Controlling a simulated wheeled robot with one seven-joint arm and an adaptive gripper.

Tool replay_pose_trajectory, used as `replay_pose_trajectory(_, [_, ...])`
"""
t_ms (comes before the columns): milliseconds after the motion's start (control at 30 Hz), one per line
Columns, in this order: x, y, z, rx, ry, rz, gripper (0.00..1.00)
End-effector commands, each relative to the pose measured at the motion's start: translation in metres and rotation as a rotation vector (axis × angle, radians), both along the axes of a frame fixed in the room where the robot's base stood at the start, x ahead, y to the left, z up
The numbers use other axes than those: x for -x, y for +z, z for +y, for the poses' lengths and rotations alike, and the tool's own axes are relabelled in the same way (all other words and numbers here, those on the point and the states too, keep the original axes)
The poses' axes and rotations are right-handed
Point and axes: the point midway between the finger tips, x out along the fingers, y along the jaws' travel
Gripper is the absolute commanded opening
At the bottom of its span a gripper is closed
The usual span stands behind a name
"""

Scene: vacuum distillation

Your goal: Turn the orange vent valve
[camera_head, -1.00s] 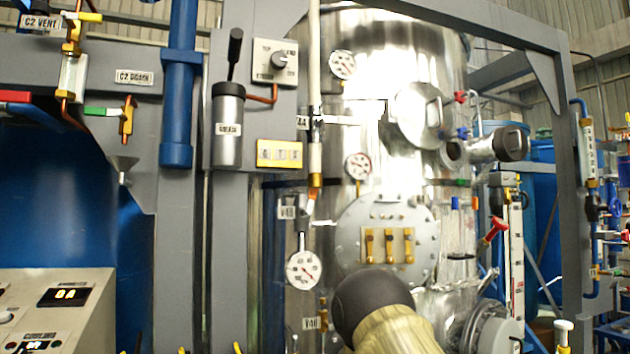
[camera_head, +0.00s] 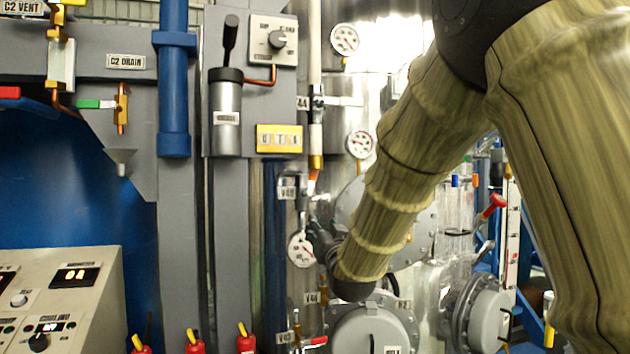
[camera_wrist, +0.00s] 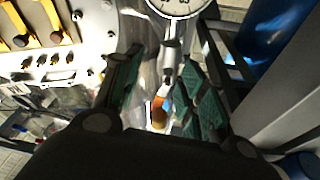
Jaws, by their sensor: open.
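An orange valve handle (camera_head: 312,184) shows on the pipework above the lower round gauge, beside a small tag. In the wrist view, which looks upside down, the orange handle (camera_wrist: 158,103) appears between the two fingers, with a brass fitting (camera_wrist: 158,119) under it. My gripper (camera_wrist: 157,88) is open, with its green-padded fingers apart on either side of the valve line. I see no clear contact with the handle. In the head view my gripper (camera_head: 322,240) is a dark shape beside the gauge, partly hidden by my arm.
The lower gauge (camera_head: 301,250) sits close to my gripper. The steel vessel (camera_head: 375,100) stands behind, partly hidden by my arm. A grey post with a yellow-framed counter (camera_head: 279,138) is to the left. A control panel (camera_head: 65,300) is at lower left.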

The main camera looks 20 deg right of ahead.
Motion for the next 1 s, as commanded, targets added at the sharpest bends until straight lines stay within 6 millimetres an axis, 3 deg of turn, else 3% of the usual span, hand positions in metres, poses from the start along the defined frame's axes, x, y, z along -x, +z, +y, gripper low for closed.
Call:
replay_pose_trajectory(33, [0.004,0.034,0.000,-0.002,0.001,-0.043,0.41])
replay_pose_trajectory(100, [0.009,0.066,-0.001,-0.006,0.002,-0.090,0.41])
replay_pose_trajectory(233, [0.016,0.101,-0.001,-0.011,0.005,-0.141,0.41])
replay_pose_trajectory(467, [0.007,0.118,-0.002,-0.012,0.005,-0.159,0.41])
replay_pose_trajectory(1000, [-0.065,0.147,-0.007,-0.011,0.004,-0.157,0.41])
